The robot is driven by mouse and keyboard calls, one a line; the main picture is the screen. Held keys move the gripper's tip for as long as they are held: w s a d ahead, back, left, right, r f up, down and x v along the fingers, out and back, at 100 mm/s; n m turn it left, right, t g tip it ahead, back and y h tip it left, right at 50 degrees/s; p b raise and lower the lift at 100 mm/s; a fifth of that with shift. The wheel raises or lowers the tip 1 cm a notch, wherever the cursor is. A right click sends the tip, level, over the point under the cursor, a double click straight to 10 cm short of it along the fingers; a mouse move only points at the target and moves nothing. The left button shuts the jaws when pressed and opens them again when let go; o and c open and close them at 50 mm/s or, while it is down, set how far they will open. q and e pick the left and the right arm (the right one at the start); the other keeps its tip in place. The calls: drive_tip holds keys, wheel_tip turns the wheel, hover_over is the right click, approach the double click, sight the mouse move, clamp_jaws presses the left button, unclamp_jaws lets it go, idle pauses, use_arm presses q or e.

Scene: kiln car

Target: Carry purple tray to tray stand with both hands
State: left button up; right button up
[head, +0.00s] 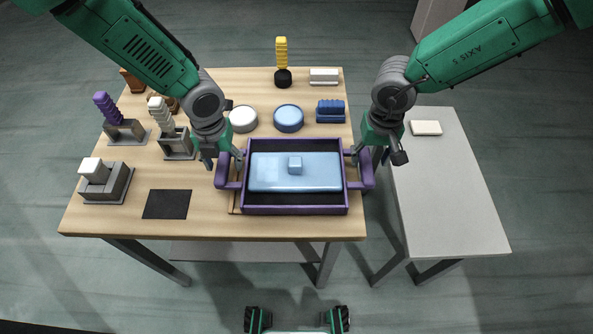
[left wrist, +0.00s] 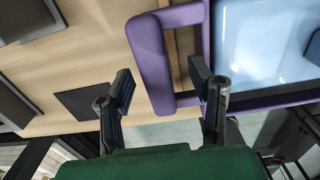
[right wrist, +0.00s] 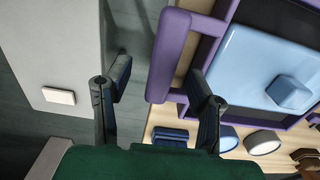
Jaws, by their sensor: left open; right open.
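The purple tray (head: 296,210) sits on the wooden table near its right front edge, with a handle on each short side. It holds a light-blue slab (head: 320,172) with a small cube knob. My left gripper (head: 224,161) is open at the left handle (left wrist: 150,62); in the left wrist view the handle bar lies between the spread fingers, near their tips. My right gripper (head: 368,160) is open at the right handle (right wrist: 168,55), which also lies between its fingers. Neither gripper visibly clamps the tray. A grey side table (head: 460,200), apparently the tray stand, is to the right.
A small white block (head: 426,128) lies at the far end of the grey table; its near part is clear. White (head: 243,119) and blue (head: 288,118) round pieces and a blue block (head: 330,111) stand behind the tray. A black mat (head: 167,204) lies left. A gap separates the tables.

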use_arm(q)
drive_tip(key=shift+a+f, duration=0.2)
drive_tip(key=shift+f, duration=0.55)
drive_tip(key=shift+a+f, duration=0.15)
drive_tip(key=shift+f, duration=0.55)
use_arm(e)
drive_tip(key=shift+a+f, duration=0.2)
drive_tip(key=shift+f, duration=0.45)
drive_tip(key=shift+a+f, duration=0.15)
drive_tip(key=shift+f, duration=0.5)
use_arm(q)
drive_tip(key=shift+d, duration=0.2)
use_arm(e)
drive_tip(key=shift+d, duration=0.2)
use_arm(q)
drive_tip(key=shift+d, duration=0.15)
clamp_jaws()
use_arm(e)
drive_tip(key=shift+d, duration=0.15)
clamp_jaws()
use_arm(q)
drive_tip(key=shift+r, duration=0.1)
